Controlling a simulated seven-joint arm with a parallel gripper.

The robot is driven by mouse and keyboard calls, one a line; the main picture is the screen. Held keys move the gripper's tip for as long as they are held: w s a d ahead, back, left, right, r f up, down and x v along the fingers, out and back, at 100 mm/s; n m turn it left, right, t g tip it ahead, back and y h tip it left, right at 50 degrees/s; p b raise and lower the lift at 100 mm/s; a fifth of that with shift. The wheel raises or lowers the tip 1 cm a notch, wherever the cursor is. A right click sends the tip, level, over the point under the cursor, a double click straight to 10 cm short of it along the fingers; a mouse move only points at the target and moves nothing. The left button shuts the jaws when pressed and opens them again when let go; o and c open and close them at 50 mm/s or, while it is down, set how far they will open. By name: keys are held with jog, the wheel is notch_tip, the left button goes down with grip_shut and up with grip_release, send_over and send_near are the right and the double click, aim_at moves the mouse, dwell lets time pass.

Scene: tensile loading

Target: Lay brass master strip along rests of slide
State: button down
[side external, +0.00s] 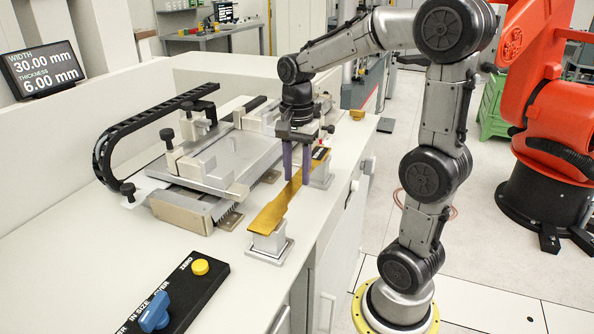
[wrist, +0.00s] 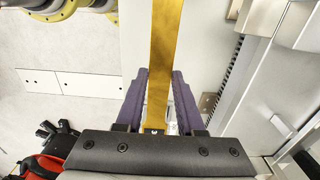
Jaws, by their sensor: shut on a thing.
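The brass master strip (side external: 268,217) is a long gold bar with wide ends and a narrower middle. It lies level above two small pale posts, the front post (side external: 268,243) and the back post (side external: 321,172); I cannot tell whether it touches them. My gripper (side external: 297,180) points down with its purple fingers shut on the strip's narrow middle. In the wrist view the strip (wrist: 166,45) runs between the fingers (wrist: 160,75). The slide (side external: 232,158), a grey plate with pale blocks and black knobs, stands to the left, with no strip on it.
A black cable chain (side external: 103,150) curves at the slide's left. A control box (side external: 175,295) with a blue knob and yellow button is at the front. A display (side external: 40,68) reads width 30.00 mm, thickness 6.00 mm. The bench's right edge is close beside the posts.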

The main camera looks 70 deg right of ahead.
aim_at(297, 180)
jog(key=c, duration=0.5)
grip_release()
jog(key=shift+f, duration=0.15)
notch_tip(297, 180, up, 11)
jog(key=shift+s+a+f+n+t, duration=0.95)
jog(key=shift+s+a+f+n, duration=0.7)
jog(key=shift+n, duration=1.35)
jog(key=shift+s+a+f+n+t, duration=1.05)
jog(key=shift+s+a+n, duration=0.65)
jog(key=shift+a+n, duration=1)
jog(key=shift+s+a+f+n+t, duration=0.8)
jog(key=shift+s+a+f+n, duration=0.85)
jog(key=shift+n, duration=1.65)
jog(key=shift+r, duration=0.1)
